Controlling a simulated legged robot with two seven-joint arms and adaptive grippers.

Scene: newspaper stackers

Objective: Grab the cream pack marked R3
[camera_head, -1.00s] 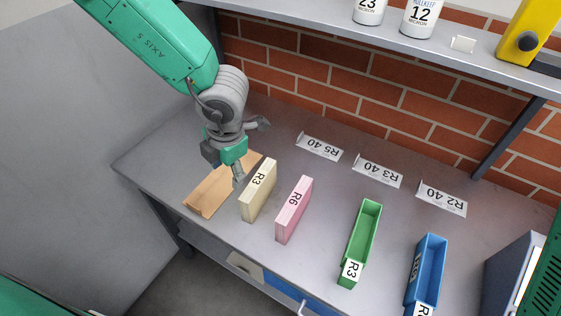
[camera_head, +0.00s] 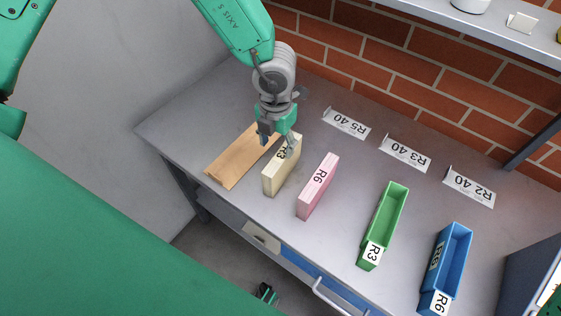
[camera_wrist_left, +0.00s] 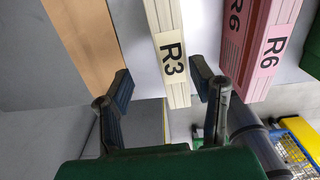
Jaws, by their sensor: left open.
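The cream pack marked R3 (camera_head: 278,178) stands upright on the grey table, between a brown envelope and a pink pack. My left gripper (camera_head: 277,143) is over its far end, partly hiding its label. In the left wrist view the cream pack (camera_wrist_left: 167,22) lies between the two open fingers of my left gripper (camera_wrist_left: 163,85). A gap shows on its left side; the right finger is very close to it, and I cannot tell whether it touches. My right gripper is not in view.
The pink pack marked R6 (camera_head: 318,187) stands close on the right. The brown envelope (camera_head: 234,162) lies flat on the left. A green bin (camera_head: 391,208) and a blue bin (camera_head: 457,250) stand farther right. Label cards (camera_head: 405,153) lie along the brick wall.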

